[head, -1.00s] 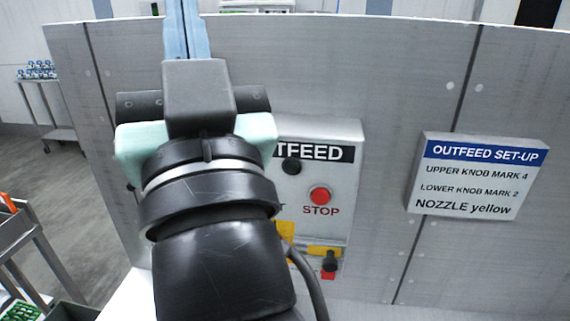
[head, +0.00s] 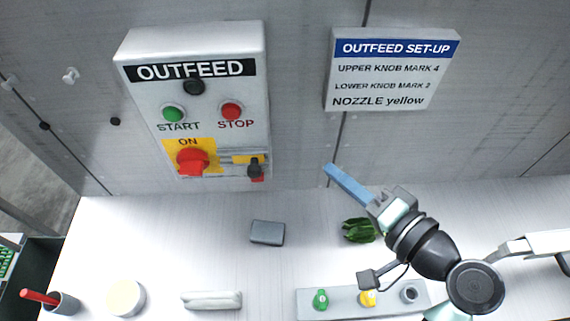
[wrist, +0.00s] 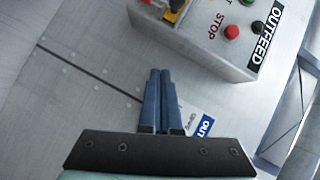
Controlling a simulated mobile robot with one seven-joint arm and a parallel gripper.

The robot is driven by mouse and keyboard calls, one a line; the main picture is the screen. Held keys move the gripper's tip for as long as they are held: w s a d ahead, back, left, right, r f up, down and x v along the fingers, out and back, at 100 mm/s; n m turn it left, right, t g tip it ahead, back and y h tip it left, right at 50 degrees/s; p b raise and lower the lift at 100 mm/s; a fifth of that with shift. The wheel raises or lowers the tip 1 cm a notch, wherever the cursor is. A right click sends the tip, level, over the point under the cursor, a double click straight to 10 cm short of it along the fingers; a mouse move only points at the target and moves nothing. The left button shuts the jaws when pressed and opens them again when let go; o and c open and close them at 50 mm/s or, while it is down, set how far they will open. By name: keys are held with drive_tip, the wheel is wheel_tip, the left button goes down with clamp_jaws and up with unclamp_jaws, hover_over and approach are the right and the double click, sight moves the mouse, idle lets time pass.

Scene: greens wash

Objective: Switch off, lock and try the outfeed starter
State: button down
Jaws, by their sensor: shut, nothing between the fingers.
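The grey outfeed starter box (head: 220,103) is on the metal wall, at the upper left of the head view and the upper right of the wrist view (wrist: 197,40). It carries a green START button (head: 173,113), a red STOP button (head: 232,110) and a black round piece (head: 194,87). Its red rotary switch (head: 192,161) sits on a yellow plate under the word ON; the handle's exact angle is unclear. A small black and red piece (head: 256,168) sits by a yellow strip to its right. My gripper (head: 329,170) is shut and empty, right of and apart from the box.
A set-up sign (head: 390,72) hangs right of the box. On the pale bench are a grey block (head: 267,232), green leaves (head: 358,230), a tray (head: 335,309) with coloured pieces, a grey bar (head: 212,300), a white disc (head: 125,298) and a cup (head: 66,303).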

drive_tip(key=s+f+m+y, duration=0.1)
drive_tip(key=s+f+y, duration=0.1)
drive_tip(key=s, duration=0.4)
drive_tip(key=p, duration=0.6)
approach(258, 162)
drive_tip(key=w+a, duration=0.2)
drive_tip(key=w, duration=0.2)
drive_tip(key=shift+s+a+f, duration=0.15)
drive_tip(key=shift+a+f, duration=0.2)
drive_tip(key=shift+a, duration=0.1)
drive_tip(key=shift+a, duration=2.25)
